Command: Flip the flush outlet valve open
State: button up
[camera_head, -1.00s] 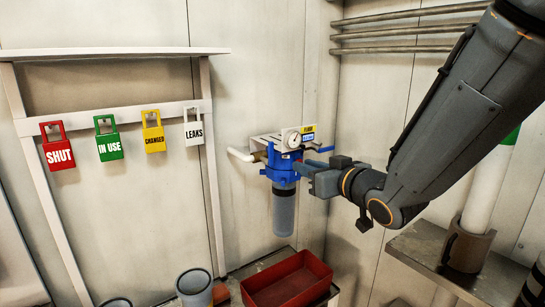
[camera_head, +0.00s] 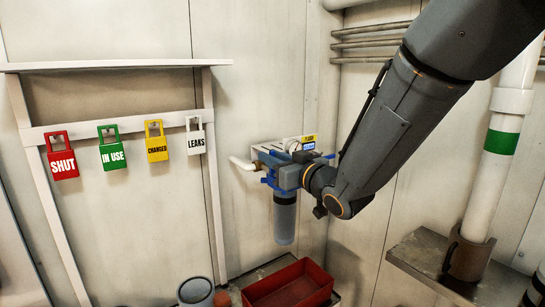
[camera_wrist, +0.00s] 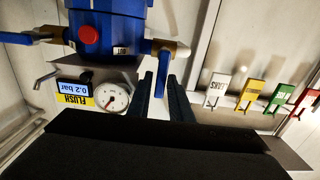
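The blue filter housing head (camera_wrist: 92,25) with a red button shows at the top of the wrist view, which is upside down. A blue lever (camera_wrist: 161,72) sits on the brass valve at its right. My gripper (camera_wrist: 163,88) has its two dark fingers apart, one on each side of this lever's end; contact is not clear. A second blue lever (camera_wrist: 16,38) is on the brass fitting at the left.
A dial gauge (camera_wrist: 115,98) and a FLUSH display (camera_wrist: 74,88) reading 0.2 bar are beside the housing. Hanging tags, such as the white LEAKS tag (camera_head: 196,138), are at the left. A red tray (camera_head: 290,285) is below. Pipes (camera_head: 375,38) run along the right wall.

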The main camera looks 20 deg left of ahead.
jog(key=shift+c, duration=0.2)
grip_shut()
jog(key=shift+s+b, duration=0.1)
jog(key=shift+b, duration=0.2)
jog(key=n+b, duration=0.3)
jog(key=s+a+f+n+b, duration=0.1)
jog(key=n+b, duration=0.1)
jog(key=b, duration=0.1)
jog(key=s+a+n+b, duration=0.1)
jog(key=n+b, duration=0.2)
jog(key=shift+f+n, duration=0.25)
jog(key=shift+n, duration=0.05)
jog(key=f+n+b, duration=0.1)
jog(key=n+b, duration=0.2)
jog(key=b, duration=0.1)
jog(key=f+n+b, duration=0.1)
jog(key=n+b, duration=0.2)
jog(key=b, duration=0.1)
jog(key=s+f+n+b, duration=0.1)
jog(key=n+b, duration=0.2)
jog(key=b, duration=0.1)
jog(key=shift+s+a, duration=0.1)
jog(key=shift+a, duration=0.3)
jog(key=shift+n, duration=0.3)
